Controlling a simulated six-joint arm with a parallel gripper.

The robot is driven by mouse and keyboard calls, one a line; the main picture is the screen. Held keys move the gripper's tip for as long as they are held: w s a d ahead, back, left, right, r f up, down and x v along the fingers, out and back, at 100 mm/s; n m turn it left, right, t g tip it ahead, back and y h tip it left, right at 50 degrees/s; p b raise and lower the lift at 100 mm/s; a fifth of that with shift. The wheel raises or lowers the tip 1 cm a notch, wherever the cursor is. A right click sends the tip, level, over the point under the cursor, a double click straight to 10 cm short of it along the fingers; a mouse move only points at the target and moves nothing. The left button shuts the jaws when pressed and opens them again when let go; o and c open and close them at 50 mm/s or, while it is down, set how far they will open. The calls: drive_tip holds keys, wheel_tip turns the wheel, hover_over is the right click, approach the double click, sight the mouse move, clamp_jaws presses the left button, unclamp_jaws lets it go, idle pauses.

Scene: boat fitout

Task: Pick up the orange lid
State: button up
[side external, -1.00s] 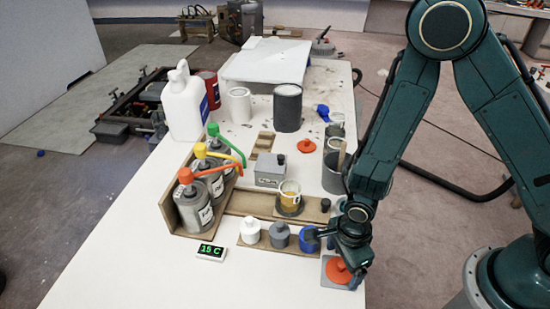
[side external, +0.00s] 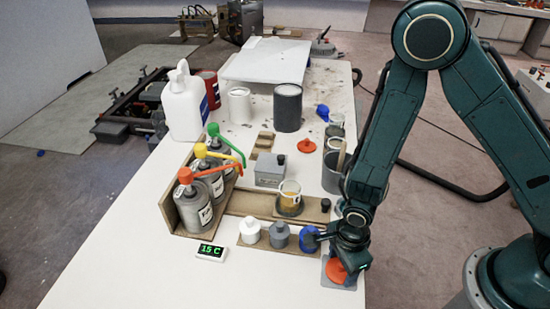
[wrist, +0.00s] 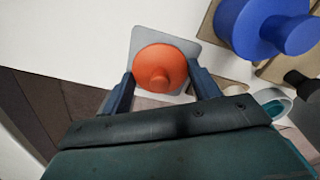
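An orange lid (side external: 335,271) with a round knob lies on a grey square pad (side external: 326,283) at the front right of the white table. The wrist view also shows the lid (wrist: 177,61) on its pad (wrist: 144,38). My gripper (side external: 346,252) is low above the pad and partly hides the lid in the side view. In the wrist view its fingers (wrist: 160,80) are apart, one on each side of the lid's near part. It is open with nothing held, and I cannot tell whether a finger touches the lid.
A blue lidded pot (side external: 309,239) stands close left of my gripper, beside a grey one (side external: 280,235) and a white one (side external: 250,231). A second orange knobbed piece (side external: 306,146) lies farther back. A display (side external: 210,251) reads 15 C. The front-left table is clear.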

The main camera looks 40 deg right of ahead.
drive_tip(key=shift+c, duration=0.5)
drive_tip(key=shift+r, duration=0.2)
drive_tip(key=shift+r, duration=0.45)
wheel_tip(320, 180, up, 19)
idle(0.5)
drive_tip(key=shift+f, duration=0.1)
drive_tip(key=shift+w, duration=0.1)
idle(0.3)
